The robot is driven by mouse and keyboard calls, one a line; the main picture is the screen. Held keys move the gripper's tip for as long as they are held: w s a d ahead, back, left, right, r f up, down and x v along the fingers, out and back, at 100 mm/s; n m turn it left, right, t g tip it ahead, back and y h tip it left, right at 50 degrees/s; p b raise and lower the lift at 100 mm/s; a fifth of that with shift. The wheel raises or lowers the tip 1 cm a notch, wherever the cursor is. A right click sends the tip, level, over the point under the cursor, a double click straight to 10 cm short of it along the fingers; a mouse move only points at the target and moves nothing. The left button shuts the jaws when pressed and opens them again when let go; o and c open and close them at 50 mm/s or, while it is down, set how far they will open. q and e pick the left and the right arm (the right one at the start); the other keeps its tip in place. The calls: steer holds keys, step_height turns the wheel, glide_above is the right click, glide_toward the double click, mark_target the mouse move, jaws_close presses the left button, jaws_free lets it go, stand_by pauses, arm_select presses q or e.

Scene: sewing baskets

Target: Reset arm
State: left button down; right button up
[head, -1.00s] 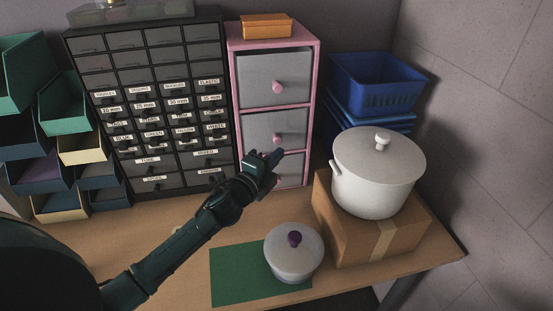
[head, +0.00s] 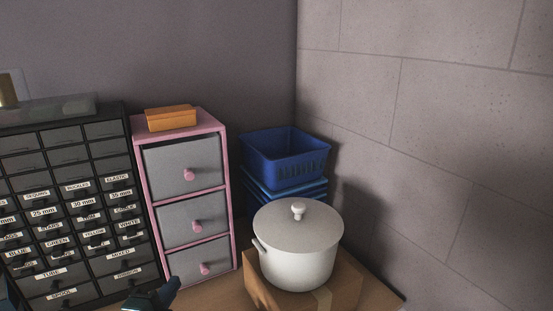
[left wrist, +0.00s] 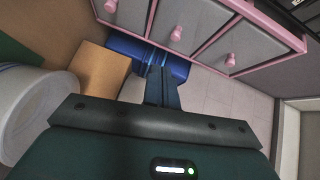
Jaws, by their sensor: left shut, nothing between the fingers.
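My left gripper (head: 155,298) shows at the bottom edge of the head view, in front of the pink drawer unit (head: 230,217). Only its end is in that picture; most of the arm is out of frame. In the left wrist view the fingers (left wrist: 161,88) are together with nothing between them. They are apart from the drawers, whose pink frame (left wrist: 275,25) crosses the upper right of that view. My right gripper is in neither view.
A white lidded pot (head: 298,250) stands on a cardboard box (head: 345,285). Blue baskets (head: 285,160) are stacked behind it by the wall. A black labelled drawer cabinet (head: 128,150) stands left of the pink unit, which has an orange box (head: 171,118) on top. The air above the pot is clear.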

arm_select(q)
steer(key=s+d+f+n+g+y, duration=0.1)
steer(key=s+f+n+g, duration=0.3)
steer(key=s, duration=0.4)
steer(key=s+d+f+n+g, duration=0.2)
steer(key=s+f+n+g, duration=0.1)
steer(key=s+n+g, duration=0.3)
steer(key=s+d+f+n+g+y, duration=0.1)
steer(key=s+f+n+g, duration=0.3)
steer(key=s, duration=0.5)
steer(key=w+d+f+t+h+p, duration=0.2)
steer(key=w+d+t+h+p, duration=0.1)
steer(key=w+d+t, duration=0.2)
steer(key=shift+w+d+f+t+h, duration=0.2)
steer(key=shift+w+d+t+h, duration=0.1)
steer(key=shift+d+t, duration=0.75)
steer(key=shift+a, duration=0.15)
